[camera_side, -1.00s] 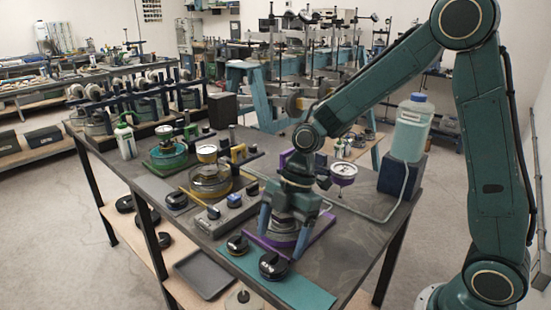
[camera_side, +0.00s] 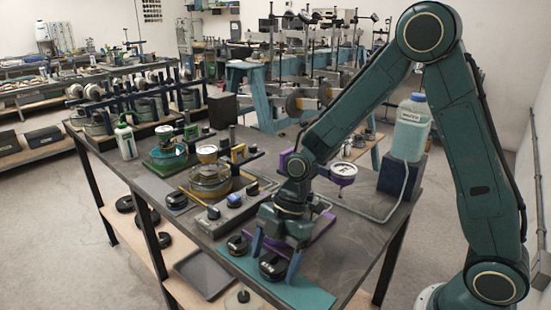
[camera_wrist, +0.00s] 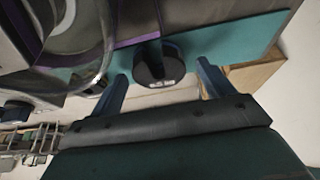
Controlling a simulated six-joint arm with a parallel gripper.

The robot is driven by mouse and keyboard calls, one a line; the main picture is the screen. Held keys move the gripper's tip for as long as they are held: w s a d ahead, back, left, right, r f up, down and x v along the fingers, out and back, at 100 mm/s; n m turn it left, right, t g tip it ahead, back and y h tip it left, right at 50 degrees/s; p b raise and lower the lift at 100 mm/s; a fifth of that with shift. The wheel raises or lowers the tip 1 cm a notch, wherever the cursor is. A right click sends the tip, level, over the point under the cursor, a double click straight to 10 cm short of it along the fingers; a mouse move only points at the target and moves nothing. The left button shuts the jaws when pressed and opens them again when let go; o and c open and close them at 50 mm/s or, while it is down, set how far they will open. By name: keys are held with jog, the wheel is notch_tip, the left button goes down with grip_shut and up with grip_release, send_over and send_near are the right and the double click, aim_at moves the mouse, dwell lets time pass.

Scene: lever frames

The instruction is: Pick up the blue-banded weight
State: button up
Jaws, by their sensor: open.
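A dark round weight (camera_side: 271,270) with a pale label stands on the teal strip (camera_side: 305,294) along the table's front edge. In the wrist view, the weight (camera_wrist: 158,66) shows a bluish part at its right side; I cannot make out a full band. My gripper (camera_side: 275,260) is open above it, fingers pointing down. In the side view the fingers partly cover the weight. In the wrist view the weight appears between the two fingers, with gaps on both sides and no visible contact.
Another dark weight (camera_side: 238,245) sits just left on the strip. A purple-framed station with a dial gauge (camera_side: 343,172) stands behind my gripper. A grey control box (camera_side: 229,211) is to the left, and a grey tray (camera_side: 206,274) lies below the table edge.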

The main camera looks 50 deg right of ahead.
jog(key=c, duration=1.4)
jog(key=shift+c, duration=0.2)
jog(key=shift+r, duration=0.2)
notch_tip(320, 180, up, 20)
jog(key=shift+f, duration=0.15)
